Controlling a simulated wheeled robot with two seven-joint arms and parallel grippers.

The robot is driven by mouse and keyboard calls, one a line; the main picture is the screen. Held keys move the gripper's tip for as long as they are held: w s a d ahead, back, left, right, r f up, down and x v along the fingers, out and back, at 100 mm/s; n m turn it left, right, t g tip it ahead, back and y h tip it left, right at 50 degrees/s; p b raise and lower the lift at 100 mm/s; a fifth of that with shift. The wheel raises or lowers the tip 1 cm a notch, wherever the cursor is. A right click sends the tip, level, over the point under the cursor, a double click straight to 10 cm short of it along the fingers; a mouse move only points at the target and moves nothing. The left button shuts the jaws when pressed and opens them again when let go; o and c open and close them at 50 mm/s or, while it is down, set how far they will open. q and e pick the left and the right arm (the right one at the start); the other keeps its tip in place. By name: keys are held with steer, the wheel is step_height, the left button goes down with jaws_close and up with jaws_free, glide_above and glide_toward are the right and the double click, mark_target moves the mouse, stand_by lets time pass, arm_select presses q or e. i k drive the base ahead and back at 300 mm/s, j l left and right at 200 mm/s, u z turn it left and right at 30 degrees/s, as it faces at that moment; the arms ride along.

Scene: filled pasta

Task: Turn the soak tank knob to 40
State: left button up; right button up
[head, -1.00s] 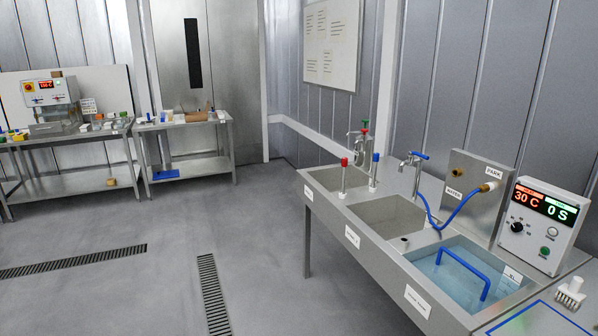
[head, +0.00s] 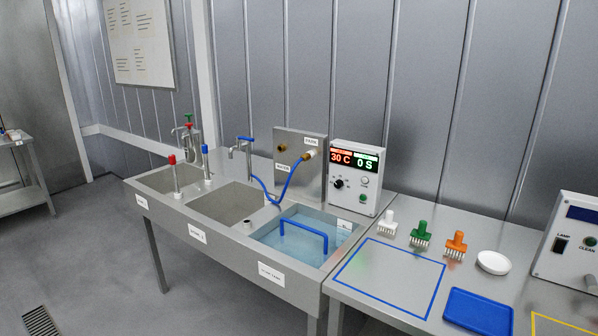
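The soak tank control box (head: 354,178) stands at the back right of the sink unit. Its red display reads 30 C and its green display reads 0 S. The black knob (head: 338,184) is on the left of its front face, with small marks around it too fine to read. The soak tank (head: 272,232) in front holds blue water and a blue handle (head: 303,233). Neither of my grippers is in the head view.
Two empty basins (head: 232,203) lie left of the tank. A blue hose (head: 289,183) runs to a steel panel (head: 291,150). To the right, a steel table (head: 352,286) carries several brushes, a white dish (head: 493,262) and a blue tray (head: 478,311). Floor in front is clear.

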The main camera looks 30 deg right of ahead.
mark_target(339, 184)
steer(key=z, duration=1.25)
